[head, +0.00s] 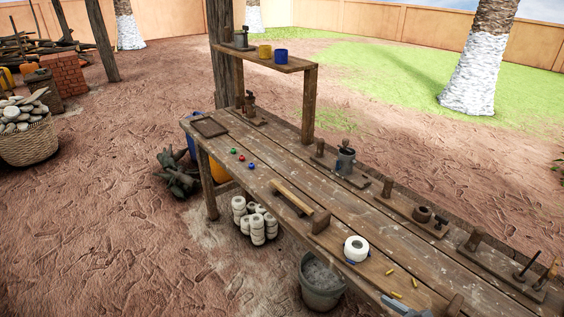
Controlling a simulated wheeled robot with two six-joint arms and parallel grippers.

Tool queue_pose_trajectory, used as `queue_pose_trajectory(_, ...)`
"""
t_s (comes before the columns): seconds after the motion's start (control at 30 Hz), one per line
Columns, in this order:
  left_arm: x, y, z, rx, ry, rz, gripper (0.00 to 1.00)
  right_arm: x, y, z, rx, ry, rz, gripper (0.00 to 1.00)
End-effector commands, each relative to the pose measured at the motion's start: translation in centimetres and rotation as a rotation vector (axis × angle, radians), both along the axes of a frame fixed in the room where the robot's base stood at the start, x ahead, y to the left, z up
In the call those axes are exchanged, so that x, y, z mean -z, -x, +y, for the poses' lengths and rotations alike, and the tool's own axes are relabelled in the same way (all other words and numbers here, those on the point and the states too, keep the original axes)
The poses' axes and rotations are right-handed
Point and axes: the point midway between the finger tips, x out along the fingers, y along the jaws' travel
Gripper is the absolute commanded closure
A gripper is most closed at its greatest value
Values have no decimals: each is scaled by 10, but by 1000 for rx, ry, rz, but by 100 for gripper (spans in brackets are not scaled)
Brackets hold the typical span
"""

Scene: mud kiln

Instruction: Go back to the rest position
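Neither my left nor my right gripper can be made out in the head view, and no arm of mine clearly shows. The long wooden workbench (262,178) runs from the middle of the view to the lower right. A grey, metallic-looking item (405,307) is cut off by the bottom edge at the bench's near side; I cannot tell what it is.
On the bench lie a white roll (356,249), small coloured balls (242,157), a wooden bar (292,196) and a dark tray (209,127). A shelf (265,56) holds cups. A bucket (321,283) stands below. Open ground (110,220) lies left.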

Motion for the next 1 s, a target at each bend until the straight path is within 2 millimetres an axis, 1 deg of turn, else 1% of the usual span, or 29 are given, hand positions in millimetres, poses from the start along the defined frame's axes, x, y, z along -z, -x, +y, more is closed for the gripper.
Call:
queue_pose_trajectory(0.37, 0, -5, -11, -3, 13, -9, 64, 10, 23, -1, -167, 339, -79, 16)
queue_pose_trajectory(0.57, 0, 0, -7, -3, 8, -2, 64, 18, 43, -5, -328, 621, -138, 16)
queue_pose_trajectory(0.77, 0, 3, -4, -3, 5, 4, 64, 28, 76, -19, -621, 1045, -209, 16)
queue_pose_trajectory(0.9, 0, 3, -4, -3, 5, 4, 64, 33, 101, -33, -868, 1322, -243, 16)
queue_pose_trajectory(1.0, 0, 3, -4, -3, 5, 4, 64, 34, 119, -45, -1059, 1496, -256, 16)
